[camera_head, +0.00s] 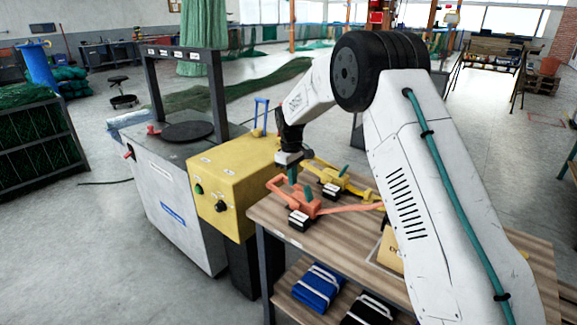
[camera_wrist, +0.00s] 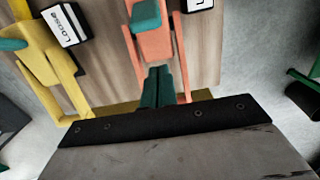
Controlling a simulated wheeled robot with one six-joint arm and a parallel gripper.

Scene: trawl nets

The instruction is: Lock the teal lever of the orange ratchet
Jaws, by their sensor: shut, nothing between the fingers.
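The orange ratchet (camera_head: 303,208) sits on the wooden workbench, with orange straps running out from it. Its teal lever (camera_head: 308,193) sticks up from the body; the lever also shows at the top of the wrist view (camera_wrist: 145,16). My gripper (camera_head: 293,174) is above the ratchet, pointing down. In the wrist view its two dark teal fingers (camera_wrist: 157,86) are pressed together and empty, overlapping the orange frame in the picture. The lever is apart from the fingertips there. Whether the fingers touch the ratchet I cannot tell.
A yellow ratchet (camera_head: 334,181) with its own teal lever stands just behind; its block reads "LOOSE" (camera_wrist: 64,25) in the wrist view. A yellow control box (camera_head: 236,182) stands left of the bench. A cardboard box (camera_head: 390,250) is partly hidden by my arm. Folded blue cloth (camera_head: 318,287) lies below.

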